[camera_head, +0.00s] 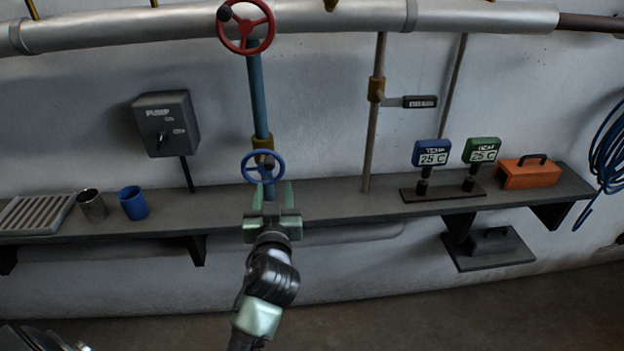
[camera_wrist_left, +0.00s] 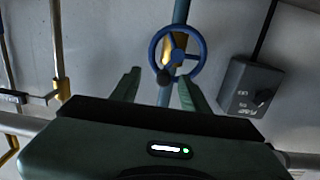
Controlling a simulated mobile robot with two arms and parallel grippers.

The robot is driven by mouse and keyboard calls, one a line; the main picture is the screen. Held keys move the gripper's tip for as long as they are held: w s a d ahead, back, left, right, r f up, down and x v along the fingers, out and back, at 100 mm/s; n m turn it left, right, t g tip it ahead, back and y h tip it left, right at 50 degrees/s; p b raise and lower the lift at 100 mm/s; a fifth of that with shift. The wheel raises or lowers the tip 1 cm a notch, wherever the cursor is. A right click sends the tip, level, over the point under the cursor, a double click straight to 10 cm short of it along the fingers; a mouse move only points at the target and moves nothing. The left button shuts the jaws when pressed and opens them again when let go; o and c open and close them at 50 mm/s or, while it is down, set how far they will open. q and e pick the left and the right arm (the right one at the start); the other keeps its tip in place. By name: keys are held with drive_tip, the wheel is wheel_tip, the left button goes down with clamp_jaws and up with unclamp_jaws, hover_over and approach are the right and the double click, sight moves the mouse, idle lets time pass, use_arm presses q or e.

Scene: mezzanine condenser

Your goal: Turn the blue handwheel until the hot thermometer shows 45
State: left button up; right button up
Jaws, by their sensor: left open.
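The blue handwheel (camera_head: 263,155) sits on a blue vertical pipe above the shelf. It also shows in the left wrist view (camera_wrist_left: 203,51), with a dark knob on its rim. My left gripper (camera_head: 272,188) is open and empty, just below the wheel in the head view. In the left wrist view its fingers (camera_wrist_left: 160,82) point toward the wheel's lower part; I cannot tell whether they touch it. A blue thermometer (camera_head: 431,153) and a green thermometer (camera_head: 481,150) both read 25 C. Their small labels are too blurred to tell which is hot. My right gripper is not in view.
A red handwheel (camera_head: 246,50) is higher on the same pipe. A pump switch box (camera_head: 166,124) hangs left of it. The shelf (camera_head: 340,207) holds a grate (camera_head: 36,213), a metal cup (camera_head: 92,205), a blue cup (camera_head: 133,202) and an orange toolbox (camera_head: 529,174).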

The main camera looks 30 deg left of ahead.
sight(270, 168)
use_arm(q)
drive_tip(key=shift+n, duration=0.3)
drive_tip(key=w+a, duration=0.1)
drive_tip(key=w+a+r+p, duration=0.1)
drive_tip(key=w+a, duration=0.1)
drive_tip(key=w+a+r+p, duration=0.1)
drive_tip(key=w, duration=0.1)
drive_tip(key=shift+w+a, duration=0.15)
drive_tip(key=shift+w, duration=0.05)
drive_tip(key=shift+w+a, duration=0.25)
drive_tip(key=shift+w, duration=0.15)
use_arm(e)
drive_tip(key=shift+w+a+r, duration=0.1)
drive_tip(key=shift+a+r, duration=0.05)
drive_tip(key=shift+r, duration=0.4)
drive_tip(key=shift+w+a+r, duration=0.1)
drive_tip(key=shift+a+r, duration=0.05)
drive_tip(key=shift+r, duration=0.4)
use_arm(q)
clamp_jaws()
drive_tip(key=shift+d+f, duration=0.1)
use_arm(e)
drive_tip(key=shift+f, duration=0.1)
